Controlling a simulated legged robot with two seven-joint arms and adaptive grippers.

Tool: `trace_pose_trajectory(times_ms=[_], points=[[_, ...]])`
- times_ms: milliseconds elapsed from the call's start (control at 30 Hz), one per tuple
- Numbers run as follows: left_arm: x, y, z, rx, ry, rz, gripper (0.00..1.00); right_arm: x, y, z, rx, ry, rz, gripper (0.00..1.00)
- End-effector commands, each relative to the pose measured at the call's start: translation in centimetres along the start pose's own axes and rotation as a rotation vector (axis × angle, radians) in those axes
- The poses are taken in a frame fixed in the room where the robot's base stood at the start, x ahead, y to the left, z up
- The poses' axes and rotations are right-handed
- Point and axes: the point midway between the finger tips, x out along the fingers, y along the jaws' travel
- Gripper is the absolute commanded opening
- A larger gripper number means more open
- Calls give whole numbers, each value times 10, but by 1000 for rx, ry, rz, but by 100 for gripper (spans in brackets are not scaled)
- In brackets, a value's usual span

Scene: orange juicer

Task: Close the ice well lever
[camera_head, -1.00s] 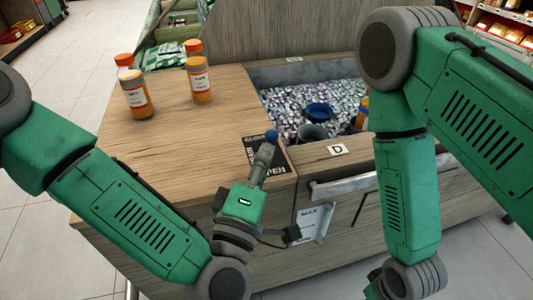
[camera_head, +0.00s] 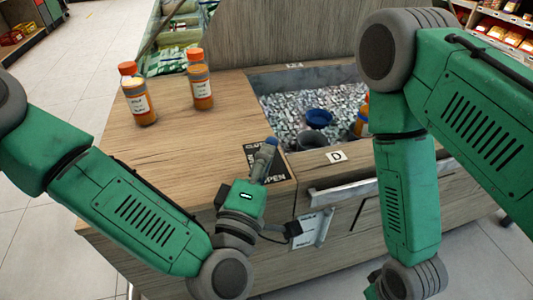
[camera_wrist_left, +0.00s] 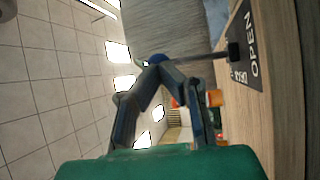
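The ice well lever has a blue ball knob (camera_head: 271,141), beside a black label at the counter's front edge. In the left wrist view its blue knob (camera_wrist_left: 157,60) sits at my fingertips, and its thin rod runs right to a dark base by the label (camera_wrist_left: 243,45) reading "OPEN". My left gripper (camera_head: 261,163) reaches up to the knob; in the left wrist view its fingers (camera_wrist_left: 158,75) converge closely and look shut on the knob. The fingers hide part of the knob. My right arm hangs at the right; its gripper is out of view.
The ice well (camera_head: 308,105) holds ice, a blue cup (camera_head: 318,117) and bottles partly behind my right arm. Bottles with orange caps (camera_head: 139,100) stand at the counter's (camera_head: 170,150) back left. A metal rail (camera_head: 342,192) runs along the front. The counter's middle is clear.

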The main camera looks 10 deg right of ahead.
Motion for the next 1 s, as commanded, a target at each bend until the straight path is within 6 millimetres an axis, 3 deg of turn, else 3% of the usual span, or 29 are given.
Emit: trace_pose_trajectory(times_ms=[267, 800, 900, 1000], points=[[10, 11, -7, -60, 2, -92, 0, -33, 0, -2, 0, 0, 0, 40], [50, 20, -34, -328, 4, -501, 0, -139, 1, -7, 0, 0, 0, 40], [57, 18, -38, -375, 3, -574, 0, -152, 1, -8, 0, 0, 0, 40], [54, 11, -35, -369, -1, -567, 0, -142, 1, -8, 0, 0, 0, 40]])
